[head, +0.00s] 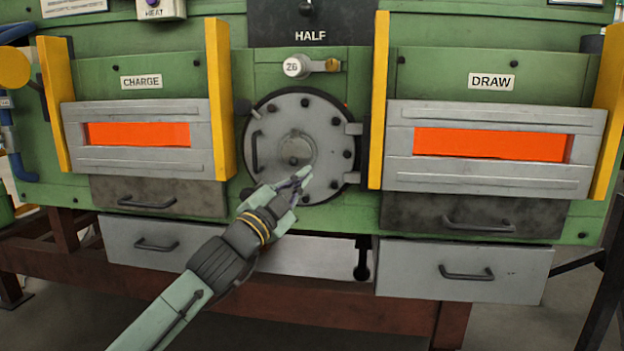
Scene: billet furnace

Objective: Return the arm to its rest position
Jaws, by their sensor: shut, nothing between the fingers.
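My gripper (300,182) is in the middle of the head view, in front of the lower part of a round grey hatch (285,118) on the green furnace. It is shut and holds nothing. My arm reaches up to it from the lower left of the picture. I cannot tell whether the fingertips touch the hatch or stand apart from it. The gripper hides part of the hatch's lower rim.
Glowing slots marked CHARGE (138,134) and DRAW (490,144) flank the hatch, between yellow upright guards (379,100). Grey drawers with black handles (465,272) sit below. A black knobbed rod (361,262) hangs under the hatch. Floor shows at the bottom.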

